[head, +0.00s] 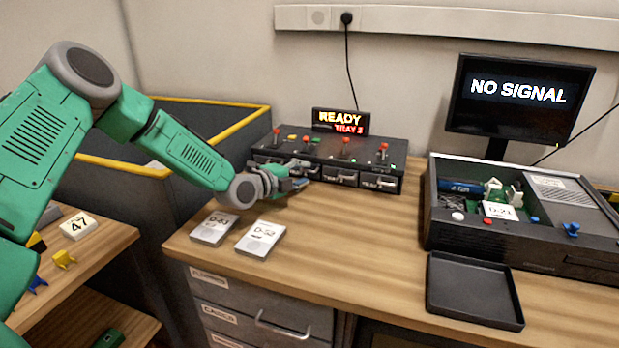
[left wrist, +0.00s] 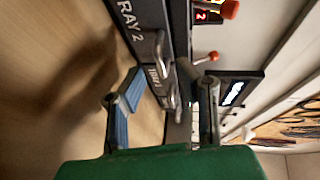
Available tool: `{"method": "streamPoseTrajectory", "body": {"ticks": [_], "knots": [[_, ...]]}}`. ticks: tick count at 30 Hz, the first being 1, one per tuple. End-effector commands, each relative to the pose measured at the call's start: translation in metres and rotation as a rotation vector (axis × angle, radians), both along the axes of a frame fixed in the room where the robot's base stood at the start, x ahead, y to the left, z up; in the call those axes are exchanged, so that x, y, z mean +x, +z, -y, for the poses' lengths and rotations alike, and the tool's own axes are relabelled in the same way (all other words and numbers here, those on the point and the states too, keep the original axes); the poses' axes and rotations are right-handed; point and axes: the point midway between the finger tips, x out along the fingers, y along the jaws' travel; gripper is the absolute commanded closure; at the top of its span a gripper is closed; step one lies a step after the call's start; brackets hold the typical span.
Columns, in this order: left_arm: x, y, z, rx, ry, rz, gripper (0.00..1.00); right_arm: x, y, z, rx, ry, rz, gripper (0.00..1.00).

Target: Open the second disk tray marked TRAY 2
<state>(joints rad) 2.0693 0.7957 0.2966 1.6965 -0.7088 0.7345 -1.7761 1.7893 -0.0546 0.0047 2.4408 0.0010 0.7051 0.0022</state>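The black disk unit (head: 290,139) stands at the back of the wooden bench, with a row of tray fronts with grey handles. In the left wrist view the front marked TRAY 2 (left wrist: 133,32) shows at the top, with its metal handle (left wrist: 161,48). Its front looks closed. My left gripper (head: 300,174) is before the unit's left half, partly hiding the second front. In the left wrist view my left gripper (left wrist: 160,78) has its fingers wide apart, with nothing held. Whether they touch the handle is unclear. My right gripper is not in view.
A small display (head: 341,122) on the unit reads READY. Red-knobbed levers (head: 346,145) stand on top. Two labelled drives (head: 260,239) lie at the bench's front left. A black tray (head: 474,290) and an open chassis (head: 475,235) are right. The bench middle is clear.

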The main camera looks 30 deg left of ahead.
Motion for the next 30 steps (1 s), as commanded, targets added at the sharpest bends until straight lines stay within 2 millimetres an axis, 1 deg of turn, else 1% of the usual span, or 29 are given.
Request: {"method": "streamPoseTrajectory", "body": {"ticks": [1, 3, 6, 9, 17, 18, 19, 20, 27, 30], "knots": [[0.008, -0.004, 0.001, 0.0, 0.001, -0.001, 0.72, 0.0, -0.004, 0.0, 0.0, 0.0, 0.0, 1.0], [0.016, -0.005, 0.002, 0.001, 0.001, 0.0, 0.72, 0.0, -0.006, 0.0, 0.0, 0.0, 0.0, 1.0], [0.023, -0.006, 0.004, 0.001, 0.0, -0.001, 0.72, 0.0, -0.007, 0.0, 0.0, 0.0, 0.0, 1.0], [0.027, -0.006, 0.005, 0.001, 0.0, 0.0, 0.72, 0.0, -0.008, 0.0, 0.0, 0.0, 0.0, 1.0], [0.028, -0.006, 0.005, 0.0, 0.0, -0.001, 0.72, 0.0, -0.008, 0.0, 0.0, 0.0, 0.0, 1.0], [0.028, -0.006, 0.005, 0.0, 0.0, -0.001, 0.86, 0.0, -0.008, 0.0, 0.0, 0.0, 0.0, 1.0], [0.028, -0.006, 0.005, 0.0, 0.0, -0.001, 0.97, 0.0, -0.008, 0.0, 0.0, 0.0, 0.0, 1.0], [0.028, -0.006, 0.005, 0.0, 0.0, -0.002, 1.0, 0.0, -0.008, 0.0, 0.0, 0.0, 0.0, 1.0], [0.026, -0.009, 0.005, 0.0, -0.002, -0.008, 1.0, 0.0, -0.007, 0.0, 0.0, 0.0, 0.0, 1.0], [0.019, -0.009, 0.008, 0.001, -0.003, -0.012, 1.0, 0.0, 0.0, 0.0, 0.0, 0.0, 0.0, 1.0]]}}
